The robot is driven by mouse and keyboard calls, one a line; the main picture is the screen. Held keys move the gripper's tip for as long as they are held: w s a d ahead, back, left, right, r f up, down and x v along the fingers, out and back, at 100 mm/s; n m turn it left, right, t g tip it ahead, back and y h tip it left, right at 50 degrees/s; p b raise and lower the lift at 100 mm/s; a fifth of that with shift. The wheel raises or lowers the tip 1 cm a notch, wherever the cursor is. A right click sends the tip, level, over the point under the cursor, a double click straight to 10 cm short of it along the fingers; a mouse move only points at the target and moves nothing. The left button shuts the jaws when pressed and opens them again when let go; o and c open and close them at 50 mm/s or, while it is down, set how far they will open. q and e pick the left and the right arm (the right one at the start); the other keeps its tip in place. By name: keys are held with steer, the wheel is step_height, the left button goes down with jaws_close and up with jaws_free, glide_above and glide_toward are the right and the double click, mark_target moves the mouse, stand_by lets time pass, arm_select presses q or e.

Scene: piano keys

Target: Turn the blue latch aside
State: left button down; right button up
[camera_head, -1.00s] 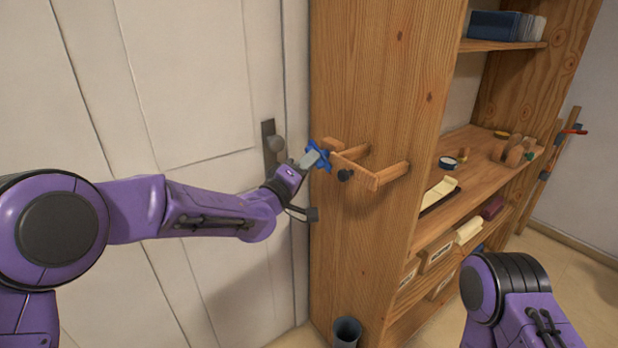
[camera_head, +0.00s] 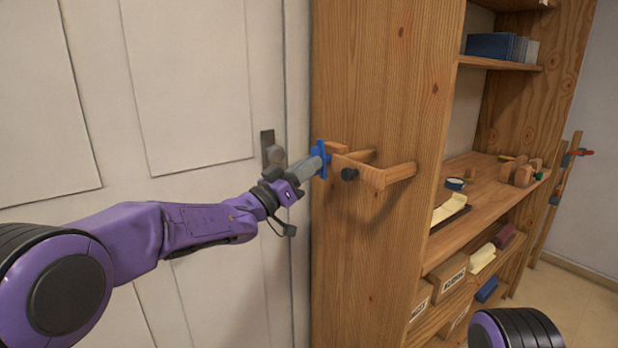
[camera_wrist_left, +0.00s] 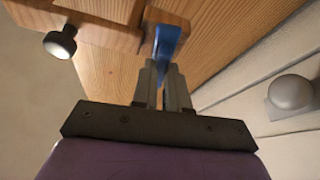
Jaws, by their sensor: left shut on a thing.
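The blue latch (camera_head: 321,160) is at the left end of a wooden bracket (camera_head: 372,168) on the side of the wooden shelf unit. In the head view it stands upright. My left gripper (camera_head: 318,165) is shut on the latch. In the left wrist view the blue latch (camera_wrist_left: 167,42) runs up from between the two grey fingers (camera_wrist_left: 164,80), beside the wooden bracket. The fingers hide its lower end. My right gripper is out of view; only part of my right arm shows at the bottom right.
A dark round knob (camera_head: 349,174) sticks out from the bracket. A white door (camera_head: 200,90) with a round handle (camera_head: 275,155) is close on the left. The shelf unit (camera_head: 380,70) holds boxes, a tape roll and wooden pieces on the right.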

arm_select(q)
steer(key=shift+f+m+g+h+b, duration=0.25)
steer(key=shift+m+g, duration=0.05)
steer(key=shift+m, duration=0.35)
steer(key=shift+f+m+g+h+b, duration=0.2)
steer(key=shift+m+g+h+b, duration=0.1)
steer(key=shift+m, duration=0.35)
steer(key=shift+w, duration=0.1)
steer(key=c, duration=1.1)
jaws_free()
steer(key=shift+c, duration=0.2)
steer(key=shift+r, duration=0.2)
steer(key=b+v, duration=0.2)
steer(key=v, duration=0.8)
steer(key=shift+a, duration=0.25)
